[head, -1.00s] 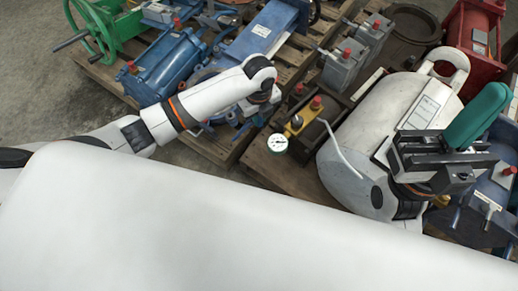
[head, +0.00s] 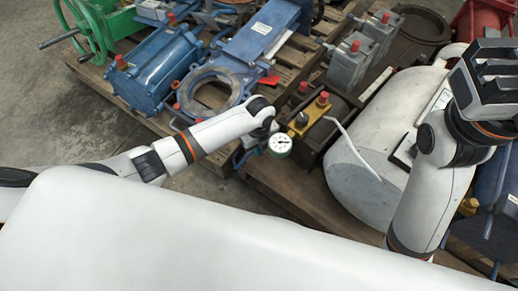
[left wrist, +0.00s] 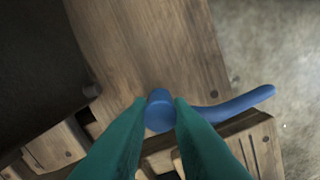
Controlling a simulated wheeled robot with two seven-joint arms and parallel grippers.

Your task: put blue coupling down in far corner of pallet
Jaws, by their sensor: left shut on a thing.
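My left gripper (left wrist: 160,112) is shut on the blue coupling (left wrist: 159,108), whose round end shows between the teal fingertips in the left wrist view. A curved blue bar reaches right from beside it; I cannot tell if it belongs to the coupling. Bare planks of the wooden pallet (left wrist: 180,45) lie beneath, with the pallet edge close by. Whether the coupling touches the planks is unclear. In the head view my left wrist hides most of the gripper and coupling, above the near pallet (head: 272,183). My right gripper (head: 490,75) is at the right edge, its jaw opening unclear.
Blue valves (head: 155,72) fill the pallet behind. A dark object (left wrist: 35,60) stands left of the fingers. Concrete floor (left wrist: 275,40) lies beyond the pallet edge.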

